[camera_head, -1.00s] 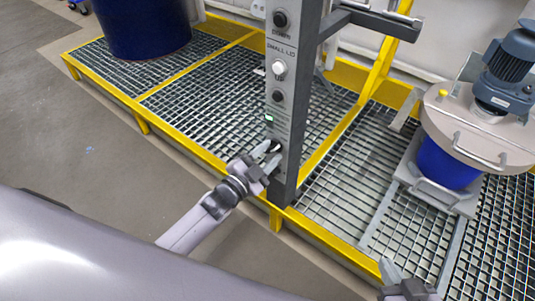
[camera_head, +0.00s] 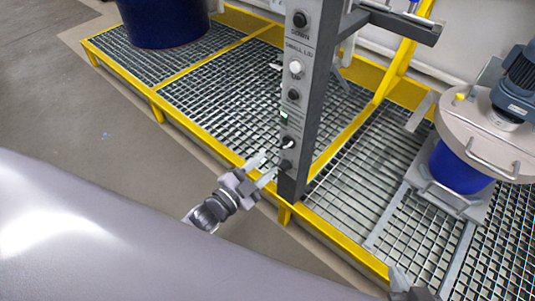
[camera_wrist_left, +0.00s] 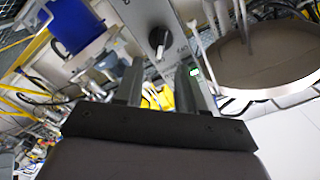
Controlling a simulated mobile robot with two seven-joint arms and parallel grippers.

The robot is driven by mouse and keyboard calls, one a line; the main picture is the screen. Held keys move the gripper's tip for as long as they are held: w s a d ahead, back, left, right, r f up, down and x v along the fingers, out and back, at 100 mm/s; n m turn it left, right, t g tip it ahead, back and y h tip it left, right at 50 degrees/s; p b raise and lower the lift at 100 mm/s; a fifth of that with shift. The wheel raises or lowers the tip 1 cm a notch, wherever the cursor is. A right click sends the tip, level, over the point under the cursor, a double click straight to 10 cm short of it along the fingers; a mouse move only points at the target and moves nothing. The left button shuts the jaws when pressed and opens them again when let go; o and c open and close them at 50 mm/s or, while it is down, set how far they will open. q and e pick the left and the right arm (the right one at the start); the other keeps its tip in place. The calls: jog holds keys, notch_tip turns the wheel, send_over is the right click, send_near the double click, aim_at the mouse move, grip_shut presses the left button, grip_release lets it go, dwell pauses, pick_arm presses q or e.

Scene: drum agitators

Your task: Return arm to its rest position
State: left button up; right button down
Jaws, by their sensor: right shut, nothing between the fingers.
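My left gripper (camera_head: 263,168) is open and empty, just left of the lower part of the grey control post (camera_head: 292,110). Its fingers stand apart from the dark knob (camera_head: 288,143) on the post's face. In the left wrist view, the open fingers (camera_wrist_left: 157,88) show with a gap between them, and a dark round knob (camera_wrist_left: 158,42) on a grey panel lies beyond. My right gripper (camera_head: 402,280) is at the lower right edge of the head view, shut, with nothing seen between its fingers.
The post carries several buttons and a small green display (camera_head: 284,114). A yellow-edged grating platform (camera_head: 195,80) surrounds it. A dark blue drum (camera_head: 163,22) stands at the back left, and a blue drum (camera_head: 459,170) under a motor-topped lid (camera_head: 487,120) at right. Grey floor (camera_head: 80,110) is clear at left.

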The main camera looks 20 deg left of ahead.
jog(key=shift+a+r, duration=0.1)
